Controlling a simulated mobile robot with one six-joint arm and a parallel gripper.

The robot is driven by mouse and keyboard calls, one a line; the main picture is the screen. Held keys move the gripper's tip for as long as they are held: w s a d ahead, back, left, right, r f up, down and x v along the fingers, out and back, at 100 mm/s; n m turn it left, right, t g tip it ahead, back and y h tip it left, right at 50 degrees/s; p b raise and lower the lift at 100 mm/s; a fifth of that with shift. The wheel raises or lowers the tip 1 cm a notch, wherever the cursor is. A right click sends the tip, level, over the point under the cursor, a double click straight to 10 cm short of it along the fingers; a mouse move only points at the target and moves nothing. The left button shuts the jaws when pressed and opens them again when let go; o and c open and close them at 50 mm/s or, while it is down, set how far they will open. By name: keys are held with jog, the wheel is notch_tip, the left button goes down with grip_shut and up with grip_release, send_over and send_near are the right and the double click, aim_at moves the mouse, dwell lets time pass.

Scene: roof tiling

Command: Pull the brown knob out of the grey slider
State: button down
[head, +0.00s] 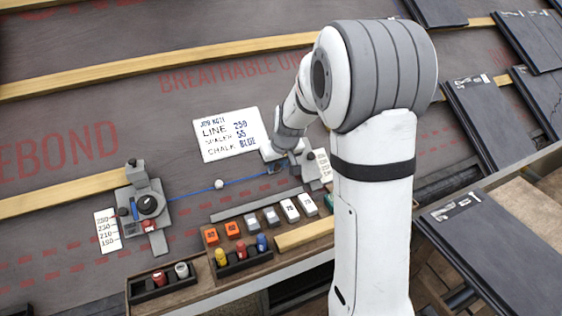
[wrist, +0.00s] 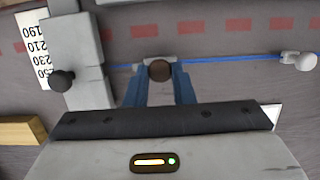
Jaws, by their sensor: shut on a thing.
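The brown knob (wrist: 160,70) sits between the two blue fingers of my gripper (wrist: 160,88) in the wrist view, and the gripper is shut on it. A small grey piece (wrist: 145,58) shows just behind the knob on the blue line; I cannot tell whether the knob touches it. A larger grey slider block (wrist: 72,40) with a dark knob (wrist: 62,80) stands to the left, apart from the fingers. In the head view my gripper (head: 278,167) is low over the roof beside the right grey block (head: 311,172). The brown knob is not clear there.
A blue line (head: 196,191) with a white bead (head: 219,184) runs to a grey device (head: 150,205) at left. A white job board (head: 227,134) lies behind my gripper. A wooden tray (head: 205,286) with coloured pieces stands in front. Dark tiles (head: 487,115) lie at right.

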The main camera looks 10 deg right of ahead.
jog(key=c, duration=1.2)
grip_release()
jog(key=shift+d, duration=0.15)
jog(key=shift+c, duration=0.2)
jog(key=p+v, duration=0.2)
jog(key=v, duration=0.5)
jog(key=shift+r+p, duration=0.3)
jog(key=shift+r, duration=0.05)
jog(key=shift+s+r, duration=0.1)
jog(key=shift+s, duration=0.05)
jog(key=w+p+v, duration=0.1)
jog(key=p+v, duration=0.6)
jog(key=v, duration=0.3)
jog(key=shift+w+r, duration=0.3)
jog(key=shift+r, duration=0.1)
